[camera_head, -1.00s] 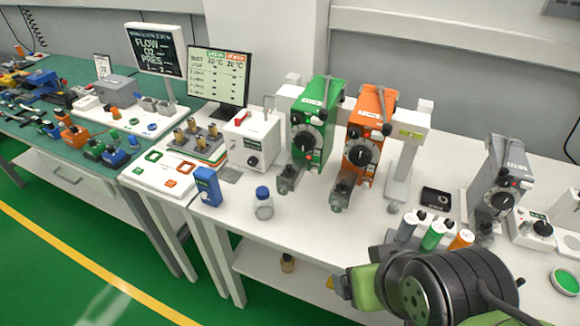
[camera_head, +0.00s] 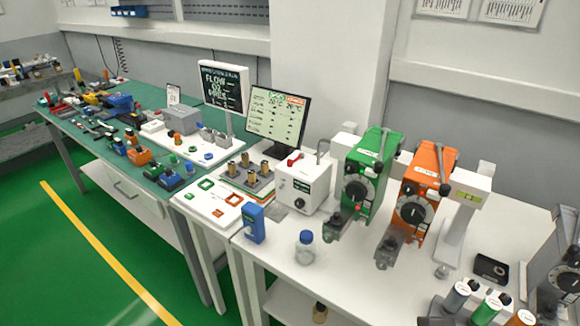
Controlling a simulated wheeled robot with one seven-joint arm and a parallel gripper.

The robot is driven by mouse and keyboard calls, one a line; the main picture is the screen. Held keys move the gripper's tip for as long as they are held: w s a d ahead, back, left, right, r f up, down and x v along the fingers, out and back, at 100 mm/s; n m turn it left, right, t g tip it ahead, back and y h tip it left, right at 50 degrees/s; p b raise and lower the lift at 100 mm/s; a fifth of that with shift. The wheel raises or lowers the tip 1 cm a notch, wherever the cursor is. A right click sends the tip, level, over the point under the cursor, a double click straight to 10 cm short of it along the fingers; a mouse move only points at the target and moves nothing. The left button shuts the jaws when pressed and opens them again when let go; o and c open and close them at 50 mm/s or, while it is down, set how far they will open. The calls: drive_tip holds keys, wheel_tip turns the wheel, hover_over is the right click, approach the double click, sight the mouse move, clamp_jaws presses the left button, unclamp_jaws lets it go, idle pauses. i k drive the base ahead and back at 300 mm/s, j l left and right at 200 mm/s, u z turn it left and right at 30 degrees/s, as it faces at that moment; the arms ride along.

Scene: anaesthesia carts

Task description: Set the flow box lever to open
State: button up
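A white box (camera_head: 303,187) stands on the white bench, left of the green device, and looks like the flow box. It has a small dark knob and a dark label on its front, too small to read. A red lever (camera_head: 295,158) lies on its top toward the left edge; I cannot tell its set position from here. A grey tube rises at the box's back right. My gripper is not in view.
A green vaporizer (camera_head: 365,175) and an orange vaporizer (camera_head: 420,198) stand right of the box. A blue-capped bottle (camera_head: 305,249) and a blue device (camera_head: 254,224) stand in front. Behind are a monitor (camera_head: 277,117) and a dark FLOW display (camera_head: 222,87).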

sight(290, 162)
drive_tip(key=i+j+u, duration=1.2)
